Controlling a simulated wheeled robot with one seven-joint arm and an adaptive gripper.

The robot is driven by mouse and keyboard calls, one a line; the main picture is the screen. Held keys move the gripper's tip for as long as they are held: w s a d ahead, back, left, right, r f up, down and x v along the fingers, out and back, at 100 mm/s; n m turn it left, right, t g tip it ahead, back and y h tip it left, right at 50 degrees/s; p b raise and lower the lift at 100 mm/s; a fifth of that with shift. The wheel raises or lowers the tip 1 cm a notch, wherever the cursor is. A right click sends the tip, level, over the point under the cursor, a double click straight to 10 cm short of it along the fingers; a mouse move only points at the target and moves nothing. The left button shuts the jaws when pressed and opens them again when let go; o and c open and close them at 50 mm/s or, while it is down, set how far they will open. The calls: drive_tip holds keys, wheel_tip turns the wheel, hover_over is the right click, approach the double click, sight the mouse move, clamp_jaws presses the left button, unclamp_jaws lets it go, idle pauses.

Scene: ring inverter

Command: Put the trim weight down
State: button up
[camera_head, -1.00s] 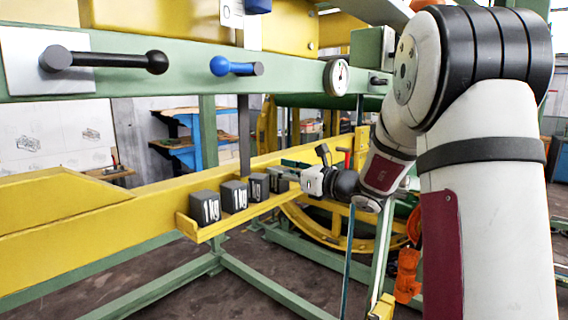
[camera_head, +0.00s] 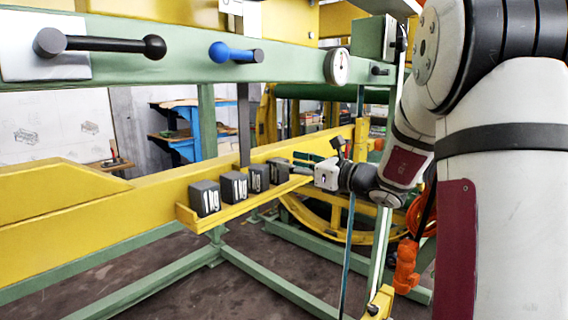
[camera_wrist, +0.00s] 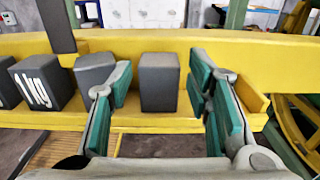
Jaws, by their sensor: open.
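A dark grey trim weight (camera_wrist: 160,84) stands upright on a yellow ledge (camera_wrist: 146,122) in the wrist view, between my gripper's fingers. My gripper (camera_wrist: 163,80) is open, with green-padded fingers on both sides of the weight and visible gaps to it. In the head view the same weight (camera_head: 279,170) is the farthest of a row on the ledge (camera_head: 222,217). My gripper (camera_head: 305,163) is just to its right, and its fingertips are small there.
Other dark weights stand to the left: one marked 1 kg (camera_head: 205,199), another (camera_head: 233,187) and a third (camera_head: 258,178). A dark vertical bar (camera_head: 244,125) hangs behind the row. A green beam (camera_head: 190,65) with handles and a dial (camera_head: 337,66) runs above.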

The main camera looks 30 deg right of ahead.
drive_tip(key=v, duration=0.8)
drive_tip(key=s+a+f+n+g+y, duration=0.1)
drive_tip(key=s+a+f+n+g, duration=0.1)
drive_tip(key=s+a+n+g, duration=0.6)
drive_tip(key=s+a+f+n+g+y, duration=0.15)
drive_tip(key=a+n, duration=0.45)
drive_tip(key=a, duration=0.7)
drive_tip(key=s+a+f+n+g+h, duration=0.3)
drive_tip(key=s+n, duration=0.3)
drive_tip(key=s, duration=0.2)
drive_tip(key=s+d+f+n+t+h, duration=0.1)
drive_tip(key=s+d+n+h, duration=0.3)
drive_tip(key=n, duration=0.7)
drive_tip(key=s+h, duration=0.2)
drive_tip(key=shift+s+d+n+b, duration=0.3)
drive_tip(key=shift+d+b, duration=0.05)
drive_tip(key=shift+t, duration=0.25)
